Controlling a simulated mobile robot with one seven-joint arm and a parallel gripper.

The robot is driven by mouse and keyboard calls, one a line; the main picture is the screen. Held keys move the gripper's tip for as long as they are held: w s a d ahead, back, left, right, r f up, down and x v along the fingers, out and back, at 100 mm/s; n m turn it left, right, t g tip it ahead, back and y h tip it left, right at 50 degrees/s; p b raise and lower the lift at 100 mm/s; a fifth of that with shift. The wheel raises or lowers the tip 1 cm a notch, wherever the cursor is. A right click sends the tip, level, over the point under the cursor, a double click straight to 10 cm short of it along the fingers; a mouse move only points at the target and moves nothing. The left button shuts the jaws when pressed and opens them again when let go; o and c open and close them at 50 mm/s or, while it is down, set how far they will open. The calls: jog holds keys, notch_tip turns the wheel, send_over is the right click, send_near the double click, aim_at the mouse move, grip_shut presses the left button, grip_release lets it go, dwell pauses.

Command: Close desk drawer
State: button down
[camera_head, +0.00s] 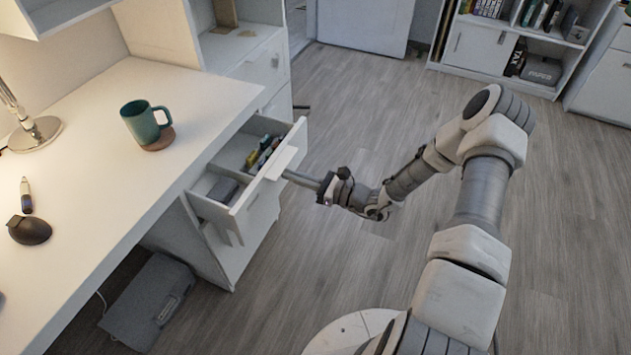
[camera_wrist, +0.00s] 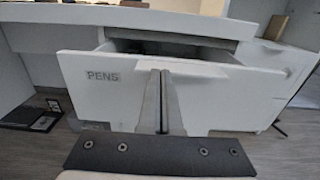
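The white desk drawer (camera_head: 238,207) is pulled out from the desk's right end, with several small items inside. Its front panel (camera_wrist: 95,95), marked "PENS", faces me in the wrist view, and a dark gap shows above it. My gripper (camera_head: 290,177) points at the outer face of this front panel. In the wrist view the two fingers (camera_wrist: 162,75) lie side by side, shut with nothing seen between them. The fingertips overlap the panel near its upper middle; I cannot tell whether they touch it.
A grey case (camera_head: 150,300) lies under the desk. Wooden floor (camera_head: 350,130) is clear beyond my arm. A bookshelf (camera_head: 480,50) stands at the back.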

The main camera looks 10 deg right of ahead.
jog(key=x, duration=1.5)
jog(key=shift+w+a+r, duration=0.15)
jog(key=shift+a, duration=0.05)
